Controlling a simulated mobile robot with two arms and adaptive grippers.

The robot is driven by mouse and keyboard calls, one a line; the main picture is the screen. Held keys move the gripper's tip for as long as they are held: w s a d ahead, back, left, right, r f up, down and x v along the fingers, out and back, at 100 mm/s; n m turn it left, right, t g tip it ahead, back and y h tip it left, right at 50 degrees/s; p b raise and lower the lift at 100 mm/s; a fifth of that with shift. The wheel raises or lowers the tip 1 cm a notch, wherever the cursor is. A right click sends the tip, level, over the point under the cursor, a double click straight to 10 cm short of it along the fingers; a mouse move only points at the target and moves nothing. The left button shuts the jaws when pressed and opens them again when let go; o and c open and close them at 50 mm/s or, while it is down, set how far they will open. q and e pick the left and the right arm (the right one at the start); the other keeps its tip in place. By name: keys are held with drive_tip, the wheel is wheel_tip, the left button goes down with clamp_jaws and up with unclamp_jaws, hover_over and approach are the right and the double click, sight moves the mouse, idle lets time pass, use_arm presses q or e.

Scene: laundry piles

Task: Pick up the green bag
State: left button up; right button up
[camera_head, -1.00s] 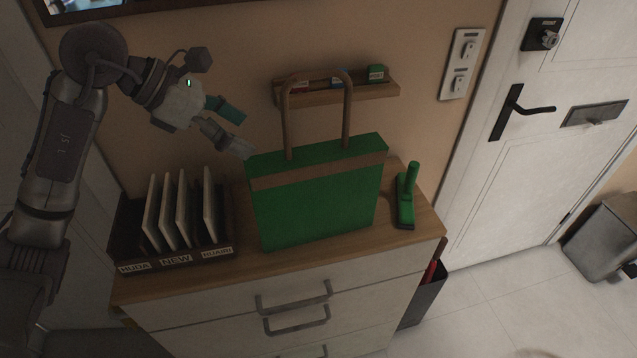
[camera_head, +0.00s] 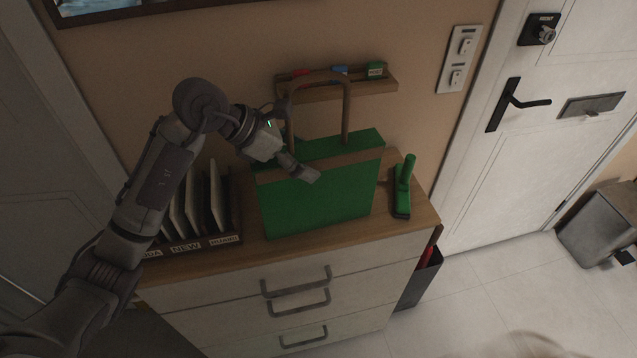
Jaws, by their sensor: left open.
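The green bag (camera_head: 330,200) stands upright on the wooden top of the drawer cabinet, with a brown band near its top edge. Its brown looped handle (camera_head: 346,115) rises above it. My left gripper (camera_head: 298,158) is open at the bag's upper left, by the left leg of the handle. One finger shows in front of the bag's top edge; the other finger is mostly hidden behind the wrist and handle. I cannot tell whether the fingers touch the bag. My right gripper is not in view.
A green-handled brush (camera_head: 405,183) stands right of the bag. A labelled file rack (camera_head: 190,245) is on the left, partly behind my arm. A small wall shelf (camera_head: 375,86) is behind the handle. The white door (camera_head: 530,140) is at right.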

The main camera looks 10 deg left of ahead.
use_arm(q)
drive_tip(key=shift+a, duration=0.1)
drive_tip(key=shift+c, duration=0.3)
clamp_jaws()
drive_tip(key=shift+r, duration=0.15)
